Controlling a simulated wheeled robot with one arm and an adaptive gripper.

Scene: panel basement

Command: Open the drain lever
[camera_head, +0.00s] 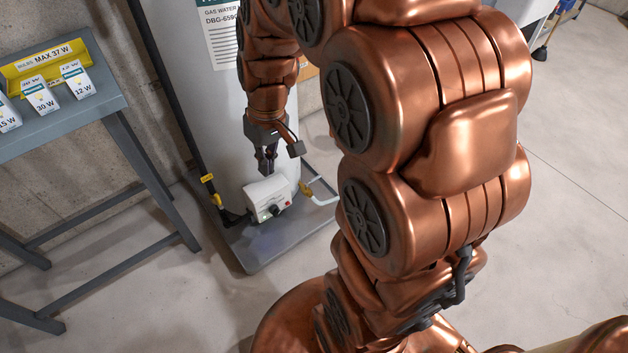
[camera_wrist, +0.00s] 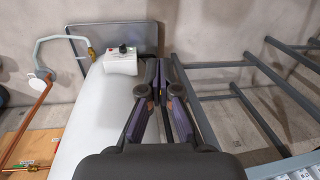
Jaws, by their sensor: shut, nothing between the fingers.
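My gripper (camera_head: 266,162) points down in front of the lower part of the white water heater (camera_head: 196,60), just above its white control box (camera_head: 266,199). The fingers are shut and empty. In the wrist view the gripper (camera_wrist: 164,68) lies beside the heater, with the control box (camera_wrist: 121,62) and its dark knob beyond the tips. A pale bent pipe with a brass fitting (camera_wrist: 91,54) leaves the heater; its fitting also shows in the head view (camera_head: 308,185). Yellow parts (camera_head: 216,199) sit on a black pipe at the heater's left. I cannot tell which part is the drain lever.
A grey metal table (camera_head: 60,118) with a yellow tray and wattage-labelled boxes stands at the left. The heater stands on a grey base plate (camera_head: 290,240) by a concrete wall. Open floor (camera_head: 575,150) lies at the right.

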